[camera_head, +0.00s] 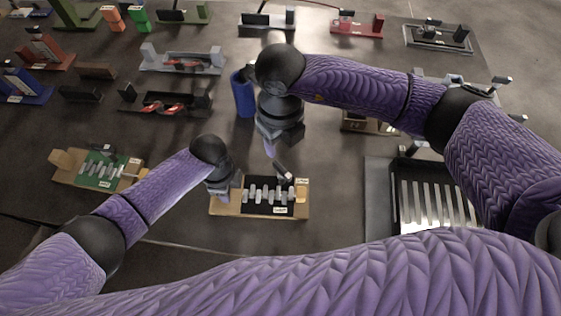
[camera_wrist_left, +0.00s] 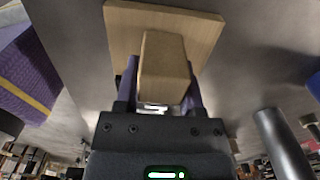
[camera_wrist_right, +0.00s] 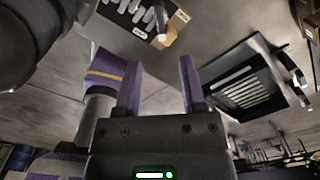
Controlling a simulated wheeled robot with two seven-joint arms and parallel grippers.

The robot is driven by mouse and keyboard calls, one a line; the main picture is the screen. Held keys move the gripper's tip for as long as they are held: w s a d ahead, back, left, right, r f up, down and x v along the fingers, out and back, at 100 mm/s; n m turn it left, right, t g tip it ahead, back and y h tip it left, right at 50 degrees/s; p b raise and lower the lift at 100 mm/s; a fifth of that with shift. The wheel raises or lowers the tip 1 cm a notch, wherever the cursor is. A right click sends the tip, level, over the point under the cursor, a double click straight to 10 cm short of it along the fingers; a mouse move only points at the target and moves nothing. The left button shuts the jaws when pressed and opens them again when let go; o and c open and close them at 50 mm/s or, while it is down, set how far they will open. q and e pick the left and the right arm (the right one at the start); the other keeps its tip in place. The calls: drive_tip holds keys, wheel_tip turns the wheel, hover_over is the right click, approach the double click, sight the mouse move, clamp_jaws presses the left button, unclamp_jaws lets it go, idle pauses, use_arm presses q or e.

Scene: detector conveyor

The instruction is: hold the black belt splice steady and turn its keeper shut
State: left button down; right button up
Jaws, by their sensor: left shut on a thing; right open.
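The black belt splice (camera_head: 268,206), crossed by several pale metal bars, sits on a light wooden base (camera_head: 230,208) at the centre of the head view. A small upright keeper lever (camera_head: 283,172) stands at its far right side, tilted. My left gripper (camera_head: 222,190) is shut on the wooden block at the base's left end; the left wrist view shows this block (camera_wrist_left: 163,65) between the purple fingers. My right gripper (camera_head: 270,148) is open and empty, above and behind the splice, apart from the lever. The right wrist view shows the splice (camera_wrist_right: 138,10) beyond the open fingers.
A green splice on a wooden base (camera_head: 62,178) lies to the left. A grey slotted tray (camera_head: 380,200) stands to the right. A blue cylinder (camera_head: 242,95) stands behind, next to my right wrist. Several coloured fixtures fill the back. Bare table surrounds the splice's front.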

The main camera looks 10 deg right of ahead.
sight(281, 167)
wheel_tip(281, 167, down, 10)
drive_tip(key=shift+f, duration=0.1)
drive_tip(key=shift+c, duration=0.2)
clamp_jaws()
